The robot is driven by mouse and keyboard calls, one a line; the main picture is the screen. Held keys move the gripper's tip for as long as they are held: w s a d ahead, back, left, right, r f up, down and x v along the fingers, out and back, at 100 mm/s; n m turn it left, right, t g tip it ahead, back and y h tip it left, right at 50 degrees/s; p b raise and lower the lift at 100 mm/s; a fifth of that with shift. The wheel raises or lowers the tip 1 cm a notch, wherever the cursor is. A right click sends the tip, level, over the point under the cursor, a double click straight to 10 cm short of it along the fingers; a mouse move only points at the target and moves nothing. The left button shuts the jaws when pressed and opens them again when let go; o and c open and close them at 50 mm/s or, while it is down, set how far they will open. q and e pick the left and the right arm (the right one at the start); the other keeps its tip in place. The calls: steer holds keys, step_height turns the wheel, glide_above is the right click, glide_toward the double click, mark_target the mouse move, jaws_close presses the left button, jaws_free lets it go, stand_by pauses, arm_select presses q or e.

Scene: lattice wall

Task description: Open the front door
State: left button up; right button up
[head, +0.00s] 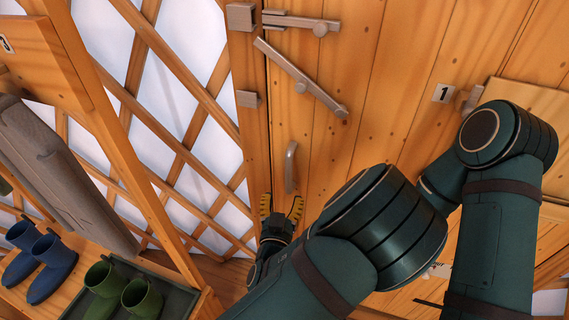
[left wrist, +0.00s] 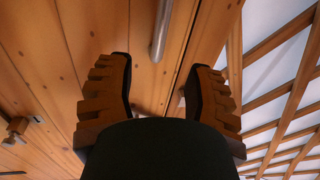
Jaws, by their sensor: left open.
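The front door (head: 345,120) is made of upright wooden planks and looks shut in its frame. A grey vertical handle (head: 290,167) sits near its left edge. The handle (left wrist: 161,32) also shows in the left wrist view, ahead of and between the fingers. A slanted grey latch bar (head: 300,80) lies across the upper door, with a grey bolt (head: 300,23) above it. My left gripper (head: 281,204) is open and empty just below the handle. Its two fingers (left wrist: 160,65) are spread in the left wrist view. My right gripper is not in view.
A white lattice wall (head: 180,110) stands left of the door. Green boots (head: 125,290) on a dark tray and blue boots (head: 45,262) are at lower left. A grey garment (head: 60,170) hangs there. A hook (head: 473,98) beside a "1" label (head: 442,93) is at right.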

mark_target(289, 170)
arm_select(q)
steer(key=w, duration=0.4)
steer(key=w+d, duration=0.1)
steer(key=w, duration=0.7)
steer(key=shift+w+d, duration=0.1)
steer(key=shift+d, duration=0.05)
jaws_close()
